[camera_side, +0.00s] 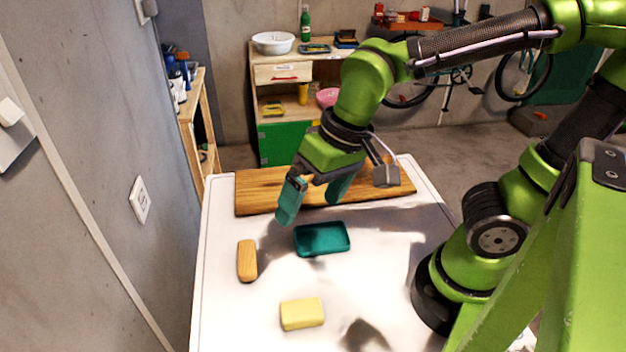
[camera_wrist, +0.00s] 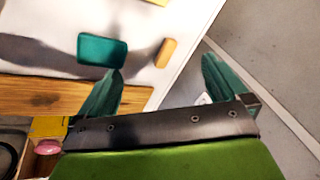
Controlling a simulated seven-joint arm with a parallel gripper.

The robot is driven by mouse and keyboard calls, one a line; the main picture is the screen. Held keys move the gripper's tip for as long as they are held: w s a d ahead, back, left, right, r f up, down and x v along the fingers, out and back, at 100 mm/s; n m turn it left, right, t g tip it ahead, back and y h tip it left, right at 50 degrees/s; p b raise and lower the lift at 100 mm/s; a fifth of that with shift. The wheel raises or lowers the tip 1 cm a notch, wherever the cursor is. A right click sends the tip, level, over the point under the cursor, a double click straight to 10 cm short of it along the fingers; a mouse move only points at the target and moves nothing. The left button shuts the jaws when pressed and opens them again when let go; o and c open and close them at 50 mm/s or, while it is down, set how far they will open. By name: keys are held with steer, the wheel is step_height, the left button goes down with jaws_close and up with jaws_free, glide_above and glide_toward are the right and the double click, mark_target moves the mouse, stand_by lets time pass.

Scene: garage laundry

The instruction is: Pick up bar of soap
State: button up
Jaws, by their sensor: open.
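A pale yellow block that looks like the bar of soap (camera_side: 302,313) lies flat near the front of the white table. Only a sliver of yellow at the top edge of the wrist view (camera_wrist: 157,2) appears to be it. My gripper (camera_side: 311,208) is open and empty, with teal fingers. It hangs above the back of the table, well behind the yellow block and apart from it. In the wrist view my gripper's fingers (camera_wrist: 163,66) are spread wide with nothing between their tips.
A teal dish (camera_side: 322,239) lies between my gripper and the yellow block. A wooden-coloured rounded block (camera_side: 247,261) lies left of the dish. A wooden board (camera_side: 380,195) lies along the back of the table. A wall stands close on the left.

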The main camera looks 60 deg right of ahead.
mark_target(302, 309)
steer(key=s+a+f+m+g+h, duration=0.2)
steer(key=a+f+m+g, duration=0.15)
steer(key=a, duration=0.35)
steer(key=f+m, duration=0.1)
steer(key=f, duration=0.4)
steer(key=f+m, duration=0.1)
steer(key=f, duration=0.4)
steer(key=f+m, duration=0.1)
steer(key=f, duration=0.4)
steer(key=shift+w+d+f+t+h, duration=0.1)
steer(key=shift+d+f+t+h, duration=0.15)
steer(key=shift+d+f+h, duration=0.1)
steer(key=shift+c, duration=0.5)
